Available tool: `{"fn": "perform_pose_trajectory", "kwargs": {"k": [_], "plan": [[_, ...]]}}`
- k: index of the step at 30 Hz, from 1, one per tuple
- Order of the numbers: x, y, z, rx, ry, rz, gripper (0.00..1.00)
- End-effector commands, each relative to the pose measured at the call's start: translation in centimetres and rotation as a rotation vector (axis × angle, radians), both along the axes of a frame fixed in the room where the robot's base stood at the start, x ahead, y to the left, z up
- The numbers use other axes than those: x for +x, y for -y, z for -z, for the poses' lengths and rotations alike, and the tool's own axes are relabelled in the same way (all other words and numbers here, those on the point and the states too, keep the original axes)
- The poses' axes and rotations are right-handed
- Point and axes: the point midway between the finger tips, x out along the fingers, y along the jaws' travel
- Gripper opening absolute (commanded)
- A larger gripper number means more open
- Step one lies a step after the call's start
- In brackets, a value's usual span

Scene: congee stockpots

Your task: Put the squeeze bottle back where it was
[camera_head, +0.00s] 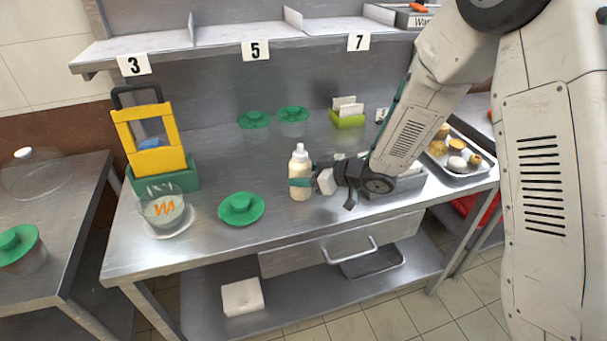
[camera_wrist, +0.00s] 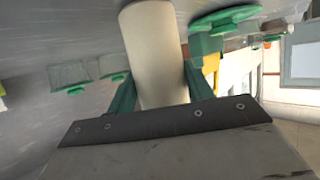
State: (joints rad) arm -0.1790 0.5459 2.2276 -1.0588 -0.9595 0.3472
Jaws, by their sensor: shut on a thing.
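The squeeze bottle (camera_head: 300,180) is pale cream with a white nozzle cap. It is upright at the middle of the steel table (camera_head: 260,235), near a green lid. My gripper (camera_head: 301,183) reaches it from the right, with green fingers around its middle. In the wrist view the bottle (camera_wrist: 155,55) stands between the two green fingers, and my gripper (camera_wrist: 162,92) is shut on it. I cannot tell whether the bottle's base touches the table.
A green lid (camera_head: 241,208) lies left of the bottle. A glass bowl (camera_head: 163,212) and a yellow-and-green caddy (camera_head: 155,145) stand further left. Two green-lidded containers (camera_head: 254,122) are behind. A metal tray (camera_head: 458,160) with food is at right. Table's front middle is clear.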

Motion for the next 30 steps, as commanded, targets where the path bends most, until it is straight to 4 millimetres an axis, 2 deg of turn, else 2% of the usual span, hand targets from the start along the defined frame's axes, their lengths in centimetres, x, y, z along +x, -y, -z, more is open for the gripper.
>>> {"fn": "perform_pose_trajectory", "kwargs": {"k": [2, 3, 4, 5, 15, 17, 30], "plan": [[0.0, 0.1, 0.3, 0.000, 0.000, 0.001, 0.41], [0.0, 0.1, 0.2, 0.000, 0.000, 0.001, 0.63], [0.0, 0.1, 0.2, 0.000, 0.000, 0.001, 0.71], [0.0, 0.1, 0.2, 0.000, 0.000, 0.001, 0.73], [0.0, 0.1, -0.2, 0.001, 0.001, 0.001, 0.73], [-0.3, 0.7, -0.4, 0.000, 0.000, 0.002, 0.73], [-4.1, 7.8, -3.9, 0.000, 0.002, 0.004, 0.73]]}}
